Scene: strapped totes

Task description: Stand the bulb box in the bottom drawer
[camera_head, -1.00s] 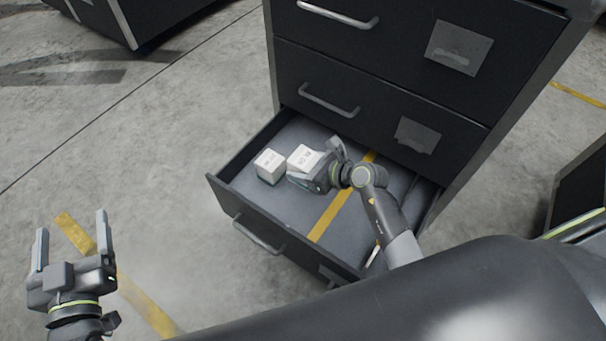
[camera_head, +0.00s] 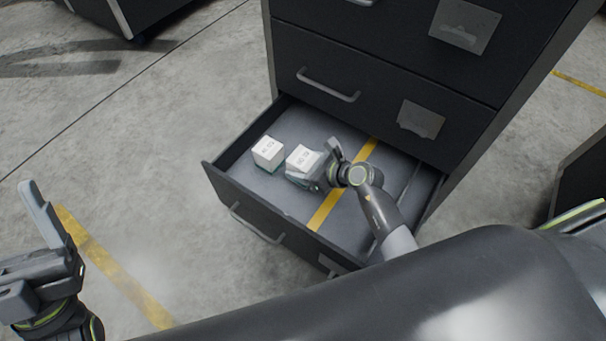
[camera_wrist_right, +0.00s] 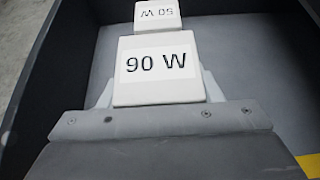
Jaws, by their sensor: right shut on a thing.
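The bottom drawer (camera_head: 232,200) is pulled open. A white box with a green base, marked 90 W (camera_wrist_right: 158,65), is between the fingers of my right gripper (camera_head: 316,172). In the head view this box (camera_head: 303,158) is upright, label up, low inside the drawer; I cannot tell whether it touches the floor. A similar white box (camera_head: 268,151) stands to its left on the drawer floor. In the right wrist view this other box (camera_wrist_right: 158,14) is just beyond the held one, its label upside down. My left gripper (camera_head: 42,212) is empty, outside the drawer; its finger gap is unclear.
The dark cabinet (camera_head: 385,60) rises behind the drawer, with closed drawers and a handle (camera_head: 328,86) above. A yellow stripe (camera_head: 340,188) crosses the drawer floor right of the held box. A thin divider (camera_head: 408,186) stands farther right. Another dark unit (camera_head: 580,180) is at right.

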